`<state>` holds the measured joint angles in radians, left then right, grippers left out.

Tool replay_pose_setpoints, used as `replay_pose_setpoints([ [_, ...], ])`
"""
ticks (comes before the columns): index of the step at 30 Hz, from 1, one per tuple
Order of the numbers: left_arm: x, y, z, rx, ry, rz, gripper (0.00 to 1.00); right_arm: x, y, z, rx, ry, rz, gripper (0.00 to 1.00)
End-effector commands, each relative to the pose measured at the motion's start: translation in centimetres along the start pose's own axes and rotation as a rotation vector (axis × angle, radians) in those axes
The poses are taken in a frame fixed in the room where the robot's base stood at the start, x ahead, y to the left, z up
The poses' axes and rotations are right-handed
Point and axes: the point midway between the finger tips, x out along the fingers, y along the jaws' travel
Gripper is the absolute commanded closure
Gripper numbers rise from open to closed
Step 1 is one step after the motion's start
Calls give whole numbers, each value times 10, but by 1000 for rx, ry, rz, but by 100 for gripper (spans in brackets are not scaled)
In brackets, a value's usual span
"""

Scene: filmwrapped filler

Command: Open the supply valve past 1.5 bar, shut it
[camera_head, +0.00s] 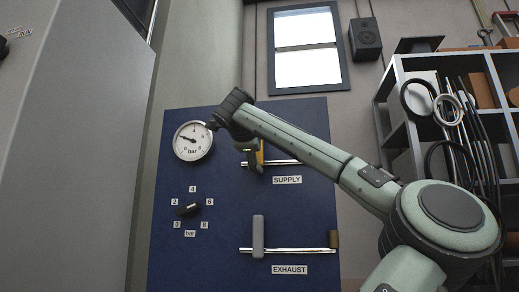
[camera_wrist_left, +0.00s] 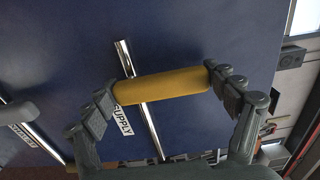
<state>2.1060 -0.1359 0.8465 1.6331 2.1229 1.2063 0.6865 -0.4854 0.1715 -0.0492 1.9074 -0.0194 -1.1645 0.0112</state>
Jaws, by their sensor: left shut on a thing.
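The supply valve's yellow handle (camera_head: 260,153) stands upright across its horizontal metal pipe, above the SUPPLY label (camera_head: 287,180) on the blue panel (camera_head: 225,260). My left gripper (camera_head: 252,158) is shut on this handle. In the left wrist view, the fingers of my left gripper (camera_wrist_left: 160,90) hold the yellow handle (camera_wrist_left: 160,85) at its two ends, and the handle lies crosswise to the pipe. The round pressure gauge (camera_head: 193,141) is unobstructed; its needle points left and slightly up, near where 2 would be. The exact reading is too small to tell. My right gripper is out of view.
The exhaust valve's grey handle (camera_head: 258,237) stands upright across its pipe, lower on the panel. A dark knob (camera_head: 188,209) sits among labels from 0 to 8 bar. A shelf (camera_head: 405,120) with hanging cables stands at right, a grey cabinet (camera_head: 75,150) at left.

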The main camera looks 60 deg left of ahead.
Motion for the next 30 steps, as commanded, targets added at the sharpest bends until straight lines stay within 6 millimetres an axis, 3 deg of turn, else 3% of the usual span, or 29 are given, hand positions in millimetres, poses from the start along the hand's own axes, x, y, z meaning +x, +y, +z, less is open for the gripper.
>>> replay_pose_setpoints([
  [13,0,0,1,-18,-1,-2,66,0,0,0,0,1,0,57],
  [14,0,0,1,-18,-1,-2,12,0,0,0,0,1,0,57],
  [17,0,0,1,-17,-1,-2,0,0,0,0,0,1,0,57],
  [30,-7,-1,1,-12,-1,-1,0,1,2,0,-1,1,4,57],
])
